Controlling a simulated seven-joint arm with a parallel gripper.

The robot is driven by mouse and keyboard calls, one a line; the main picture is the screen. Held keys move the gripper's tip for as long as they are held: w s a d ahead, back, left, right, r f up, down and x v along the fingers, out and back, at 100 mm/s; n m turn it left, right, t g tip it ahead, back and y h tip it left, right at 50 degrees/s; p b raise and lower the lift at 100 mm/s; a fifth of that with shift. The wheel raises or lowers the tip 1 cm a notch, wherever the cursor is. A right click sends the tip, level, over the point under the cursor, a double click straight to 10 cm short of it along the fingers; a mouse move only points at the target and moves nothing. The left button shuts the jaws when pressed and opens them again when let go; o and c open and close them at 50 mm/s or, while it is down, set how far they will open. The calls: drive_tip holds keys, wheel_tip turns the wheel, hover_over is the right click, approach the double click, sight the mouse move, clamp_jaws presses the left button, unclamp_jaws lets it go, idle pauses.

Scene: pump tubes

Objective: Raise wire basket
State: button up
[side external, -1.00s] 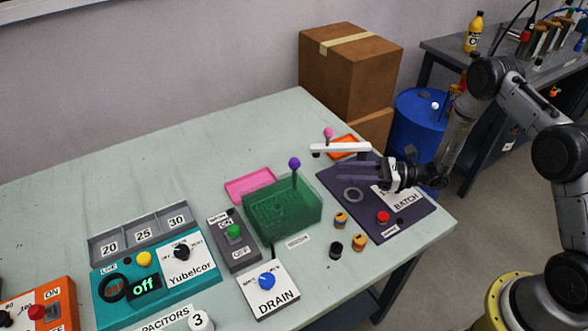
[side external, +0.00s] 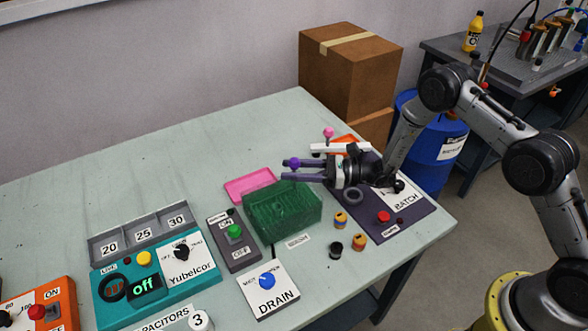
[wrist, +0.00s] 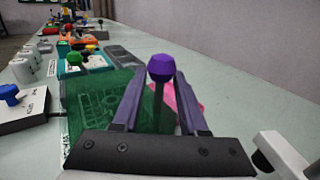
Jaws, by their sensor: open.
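The wire basket's purple ball knob (side external: 294,162) stands above the green see-through tank (side external: 290,218). In the wrist view the purple knob (wrist: 160,68) tops a thin dark rod. The basket itself is hard to make out through the green tank. My gripper (side external: 285,170) is level, with its fingers reaching left over the tank at about the knob's height. In the wrist view my open gripper (wrist: 158,85) has one finger on each side of the rod, just below the knob; I cannot tell whether either touches it.
A white arm with a pink ball (side external: 328,132) stands right behind my gripper. A pink tray (side external: 249,186) lies behind the tank. A switch box (side external: 234,240), the DRAIN box (side external: 267,288) and small spools (side external: 341,219) lie around it. The table's back left is clear.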

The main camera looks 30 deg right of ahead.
clamp_jaws()
drive_tip(key=shift+r, duration=0.1)
idle(1.3)
